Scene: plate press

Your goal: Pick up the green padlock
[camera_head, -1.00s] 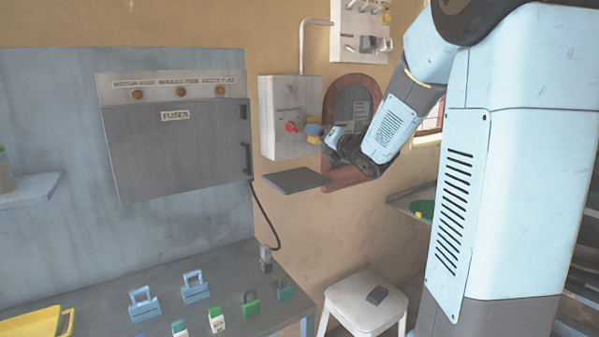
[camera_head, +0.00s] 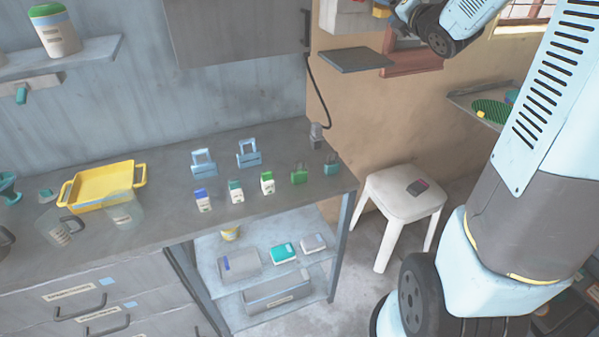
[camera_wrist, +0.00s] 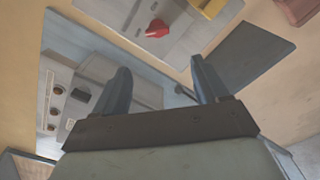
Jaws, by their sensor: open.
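The green padlock (camera_head: 299,176) stands upright on the grey workbench (camera_head: 250,142), near its right end. A teal padlock (camera_head: 332,167) stands just right of it. My gripper (camera_wrist: 161,80) is open and empty in the wrist view, its two dark fingers spread. It is raised high by the wall switch box, well above and away from the padlock, and is mostly cut off at the top of the head view. The padlock is not in the wrist view.
A yellow tray (camera_head: 104,186) lies farther left. A white stool (camera_head: 400,196) stands right of the bench. A dark shelf (camera_head: 354,60) juts from the wall above.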

